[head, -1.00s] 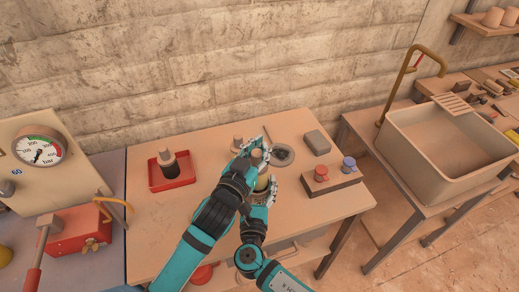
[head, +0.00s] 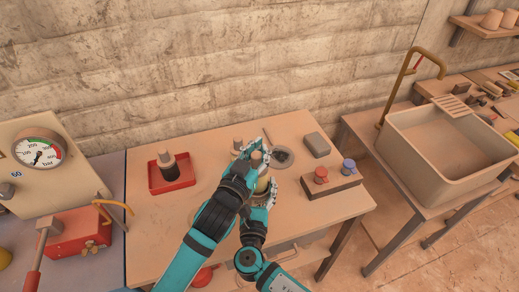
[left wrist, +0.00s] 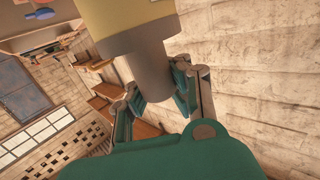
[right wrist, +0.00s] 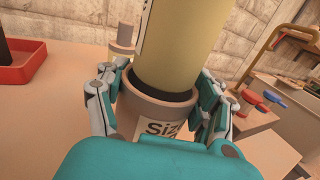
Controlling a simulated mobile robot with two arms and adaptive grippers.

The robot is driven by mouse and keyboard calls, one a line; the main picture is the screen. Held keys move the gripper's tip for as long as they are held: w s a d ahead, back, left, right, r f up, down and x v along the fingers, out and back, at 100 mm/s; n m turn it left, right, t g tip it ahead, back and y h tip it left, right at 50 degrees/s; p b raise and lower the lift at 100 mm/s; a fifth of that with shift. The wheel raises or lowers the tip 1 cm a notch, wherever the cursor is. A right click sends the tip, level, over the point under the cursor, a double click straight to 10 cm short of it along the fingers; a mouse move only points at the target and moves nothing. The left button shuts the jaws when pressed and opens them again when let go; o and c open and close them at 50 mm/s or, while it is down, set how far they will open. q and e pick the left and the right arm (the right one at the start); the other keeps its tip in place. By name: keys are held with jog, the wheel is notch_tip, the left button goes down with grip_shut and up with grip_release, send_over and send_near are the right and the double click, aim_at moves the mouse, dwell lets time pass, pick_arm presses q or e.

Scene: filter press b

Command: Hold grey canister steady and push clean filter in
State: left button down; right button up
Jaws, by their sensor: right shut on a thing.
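The clean filter (right wrist: 185,45) is a pale yellow cylinder standing nearly upright, its lower end inside the dark rim of the grey canister (right wrist: 150,108). The canister has a white label beginning "Siz". My right gripper (right wrist: 160,105) is shut on the canister, one finger on each side. My left gripper (head: 255,158) is above it, with its fingers closed on the grey end stub of the filter (left wrist: 145,72), as the left wrist view shows. In the head view the hands hide most of the canister. The filter's lower end is hidden inside it.
A red tray (head: 187,183) with a dark filter stands left. A sink (head: 450,165) stands beyond. The table's front left is clear.

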pick_arm(q)
jog(key=shift+f, duration=1.1)
dwell(0.3)
jog(key=shift+f, duration=0.3)
jog(key=shift+f, duration=0.2)
jog(key=c, duration=1.2)
grip_release()
jog(key=shift+f, duration=0.15)
jog(key=v, duration=1.2)
jog(key=shift+r, duration=0.2)
